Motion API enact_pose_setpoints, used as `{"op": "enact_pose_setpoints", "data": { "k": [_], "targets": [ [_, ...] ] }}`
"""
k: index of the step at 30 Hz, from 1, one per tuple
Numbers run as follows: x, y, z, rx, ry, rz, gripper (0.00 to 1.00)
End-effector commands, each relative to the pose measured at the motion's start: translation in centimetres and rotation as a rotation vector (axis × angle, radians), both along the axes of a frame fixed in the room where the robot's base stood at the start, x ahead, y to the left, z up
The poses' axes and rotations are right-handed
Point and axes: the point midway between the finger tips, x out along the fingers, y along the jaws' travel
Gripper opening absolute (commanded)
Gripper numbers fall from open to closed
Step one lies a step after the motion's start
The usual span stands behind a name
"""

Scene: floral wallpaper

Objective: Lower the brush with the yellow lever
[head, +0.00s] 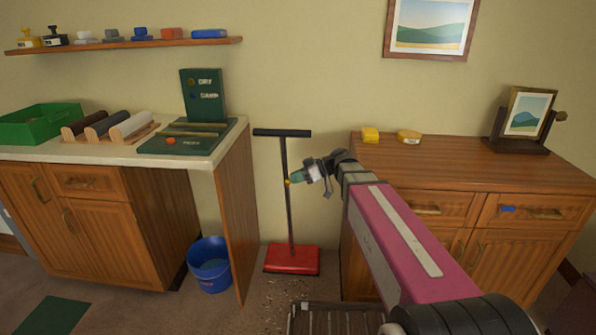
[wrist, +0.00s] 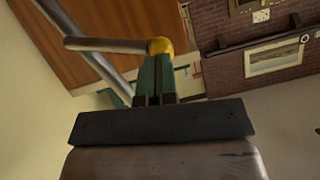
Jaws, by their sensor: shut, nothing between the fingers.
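A floor sweeper stands upright between the counter and the drawer cabinet, with a red head (head: 291,262) on the floor, a dark pole (head: 286,160) and a black crossbar handle (head: 282,132). The yellow lever (head: 288,182) shows as a small spot beside the pole. In the wrist view its yellow knob (wrist: 159,46) sits on the end of a rod. My gripper (head: 297,177), with green fingers, is shut and empty. Its tips (wrist: 155,70) are right at the knob; whether they touch it I cannot tell. The brush is not visible, apparently hidden by the red head.
The counter's side panel (head: 236,215) and a blue bucket (head: 209,264) are left of the sweeper. The drawer cabinet (head: 470,172) is to the right. Crumbs (head: 284,290) and a slatted dark mat (head: 335,318) lie on the floor in front.

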Motion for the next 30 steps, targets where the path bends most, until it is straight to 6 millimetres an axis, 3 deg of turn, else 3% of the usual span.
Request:
{"op": "enact_pose_setpoints", "data": {
  "k": [13,30],
  "targets": [
    [-1.8,0.1,-3.9,-0.011,-0.399,-0.001,0.00],
    [-0.7,0.1,-3.9,-0.011,-0.396,0.000,0.00]
  ]
}}
